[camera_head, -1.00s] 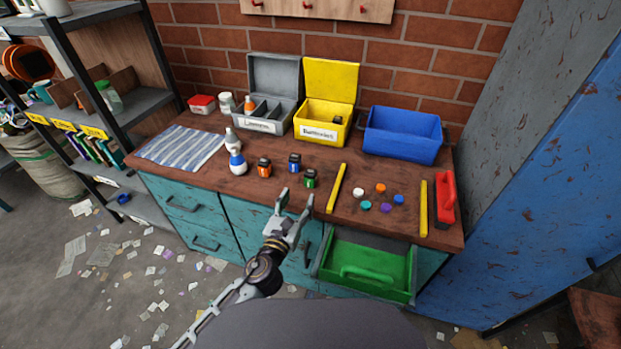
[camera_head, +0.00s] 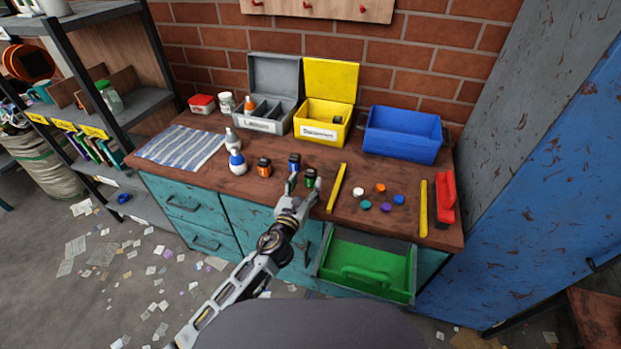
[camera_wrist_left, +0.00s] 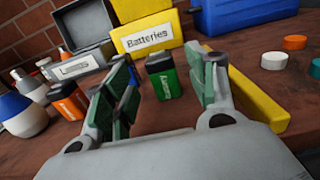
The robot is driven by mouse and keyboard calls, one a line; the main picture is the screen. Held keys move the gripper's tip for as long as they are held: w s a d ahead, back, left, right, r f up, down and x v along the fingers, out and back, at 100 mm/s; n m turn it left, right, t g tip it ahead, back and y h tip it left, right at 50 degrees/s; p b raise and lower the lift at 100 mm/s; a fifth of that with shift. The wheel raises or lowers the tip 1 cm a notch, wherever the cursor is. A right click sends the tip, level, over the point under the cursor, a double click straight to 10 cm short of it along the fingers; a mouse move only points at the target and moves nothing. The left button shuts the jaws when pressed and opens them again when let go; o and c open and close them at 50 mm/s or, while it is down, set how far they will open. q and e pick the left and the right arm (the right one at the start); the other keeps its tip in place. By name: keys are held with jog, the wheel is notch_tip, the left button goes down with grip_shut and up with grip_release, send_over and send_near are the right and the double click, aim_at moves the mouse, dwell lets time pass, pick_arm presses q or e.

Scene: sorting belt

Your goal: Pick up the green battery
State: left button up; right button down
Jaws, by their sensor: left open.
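The green battery (camera_head: 310,176) stands upright on the wooden bench, with a black top. My left gripper (camera_head: 304,189) is open at the bench's front side, its fingertips close to the battery. In the left wrist view the green battery (camera_wrist_left: 165,80) shows between the two spread fingers, a little beyond them, with nothing gripped. The gap between fingertips and battery is hard to judge. My right gripper is in neither view.
A blue battery (camera_head: 294,160) and an orange battery (camera_head: 264,167) stand to the left. A yellow bar (camera_head: 337,188) lies close on the right. The yellow box (camera_head: 312,131), labelled Batteries in the wrist view, stands behind. A green drawer tray (camera_head: 340,257) is open below.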

aim_at(309, 177)
pick_arm(q)
jog(key=shift+r+x, duration=0.1)
jog(key=shift+x, duration=0.95)
jog(key=shift+r+x, duration=0.15)
jog(key=shift+x, duration=0.85)
jog(key=shift+w+d, duration=0.15)
jog(key=shift+w, duration=0.35)
jog(key=c, duration=1.2)
jog(key=shift+r, duration=0.1)
